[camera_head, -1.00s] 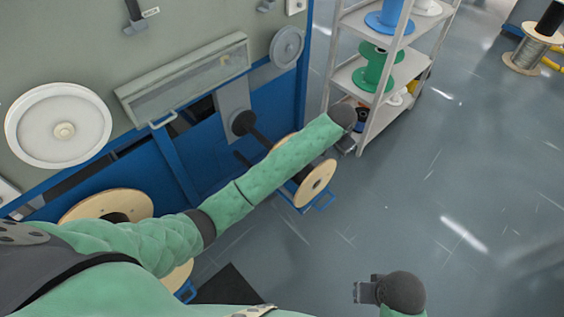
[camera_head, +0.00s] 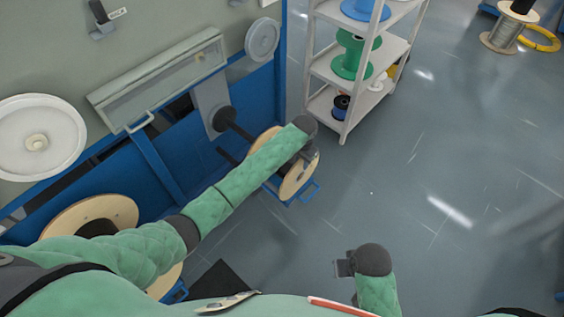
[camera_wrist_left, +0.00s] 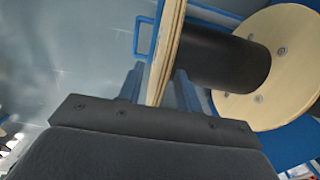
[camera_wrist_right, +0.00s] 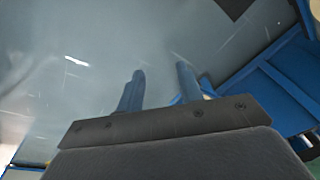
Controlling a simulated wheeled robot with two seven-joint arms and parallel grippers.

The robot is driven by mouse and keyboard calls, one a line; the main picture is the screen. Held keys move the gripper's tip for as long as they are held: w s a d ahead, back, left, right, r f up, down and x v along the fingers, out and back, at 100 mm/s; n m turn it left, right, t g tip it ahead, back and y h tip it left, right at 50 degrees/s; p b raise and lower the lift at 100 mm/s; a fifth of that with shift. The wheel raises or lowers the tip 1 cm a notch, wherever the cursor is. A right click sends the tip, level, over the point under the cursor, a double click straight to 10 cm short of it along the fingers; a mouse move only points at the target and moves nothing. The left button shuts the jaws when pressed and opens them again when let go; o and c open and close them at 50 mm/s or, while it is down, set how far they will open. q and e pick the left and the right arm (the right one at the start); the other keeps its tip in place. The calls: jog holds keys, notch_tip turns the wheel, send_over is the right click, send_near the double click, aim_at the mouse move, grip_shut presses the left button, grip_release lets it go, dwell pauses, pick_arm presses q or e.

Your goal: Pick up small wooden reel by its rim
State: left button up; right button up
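The small wooden reel (camera_head: 297,181) has pale round flanges and a dark core. It sits low beside the blue machine, partly covered by my left arm in the head view. My left gripper (camera_head: 308,149) is at the top of its near flange. In the left wrist view, the flange rim (camera_wrist_left: 166,50) stands edge-on between the two open fingers, with a gap showing on the left side. The core and far flange (camera_wrist_left: 275,60) are to the right. My right gripper (camera_head: 343,266) is open and empty over bare floor, its fingers apart in the right wrist view (camera_wrist_right: 158,90).
The blue and grey machine (camera_head: 185,140) fills the left side. A larger wooden reel (camera_head: 70,217) is by its lower left. A shelf rack (camera_head: 352,110) with green and blue spools stands behind the small reel. The floor (camera_head: 450,180) at right is clear.

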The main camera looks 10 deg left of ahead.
pick_arm(q)
notch_tip(320, 180, down, 2)
jog(key=shift+f, duration=0.1)
grip_shut()
dwell(1.5)
